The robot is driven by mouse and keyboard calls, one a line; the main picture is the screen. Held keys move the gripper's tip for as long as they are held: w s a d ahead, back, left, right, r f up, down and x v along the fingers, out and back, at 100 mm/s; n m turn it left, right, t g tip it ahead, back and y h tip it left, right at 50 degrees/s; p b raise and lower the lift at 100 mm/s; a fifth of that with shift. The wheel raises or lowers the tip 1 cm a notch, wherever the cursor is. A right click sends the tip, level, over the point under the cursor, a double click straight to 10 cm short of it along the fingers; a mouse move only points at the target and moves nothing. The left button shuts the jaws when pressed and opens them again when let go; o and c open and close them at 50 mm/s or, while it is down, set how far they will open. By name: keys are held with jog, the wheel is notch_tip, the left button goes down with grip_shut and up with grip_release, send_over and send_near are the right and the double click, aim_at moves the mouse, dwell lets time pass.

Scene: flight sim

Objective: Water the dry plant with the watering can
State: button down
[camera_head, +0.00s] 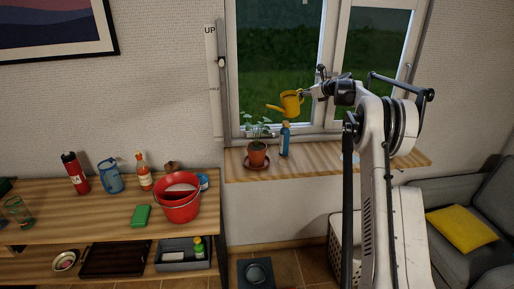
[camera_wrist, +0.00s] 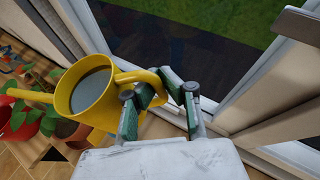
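A yellow watering can (camera_head: 290,103) is in the air in front of the window, above the sill. My gripper (camera_head: 308,93) is shut on its handle. In the wrist view the can (camera_wrist: 118,100) is upright to slightly tilted, with dark grey water or an interior surface showing inside, and its spout points left. My gripper's green fingers (camera_wrist: 160,88) are around the handle in that view. A potted plant (camera_head: 257,153) with green leaves stands in a terracotta pot on a saucer on the sill, below and left of the can. Its leaves (camera_wrist: 48,118) show at the left of the wrist view.
A blue bottle (camera_head: 285,140) stands on the wooden sill (camera_head: 330,155) right beside the plant. A wooden shelf (camera_head: 100,230) at left holds a red bucket (camera_head: 178,207), bottles and a blue jug (camera_head: 110,178). The sill right of the bottle is clear.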

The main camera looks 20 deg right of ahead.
jog(key=shift+s+a+r+n+h, duration=0.25)
jog(key=shift+a+r+n, duration=0.25)
jog(key=shift+a+r, duration=0.3)
dwell(3.0)
jog(key=shift+w+d+f+m, duration=0.15)
jog(key=shift+d+f+m, duration=0.15)
jog(key=shift+d+f, duration=0.3)
jog(key=shift+w+d+f+m, duration=0.15)
jog(key=shift+d+f+m, duration=0.15)
jog(key=shift+d+f, duration=0.25)
jog(key=shift+w+d+f+m+y, duration=0.1)
jog(key=shift+d+f+m+y, duration=0.2)
jog(key=shift+m+y, duration=0.35)
jog(key=r+p, duration=0.2)
jog(key=r, duration=0.1)
jog(key=shift+w+d+r, duration=0.1)
jog(key=shift+d+r, duration=0.15)
jog(key=shift+d, duration=0.15)
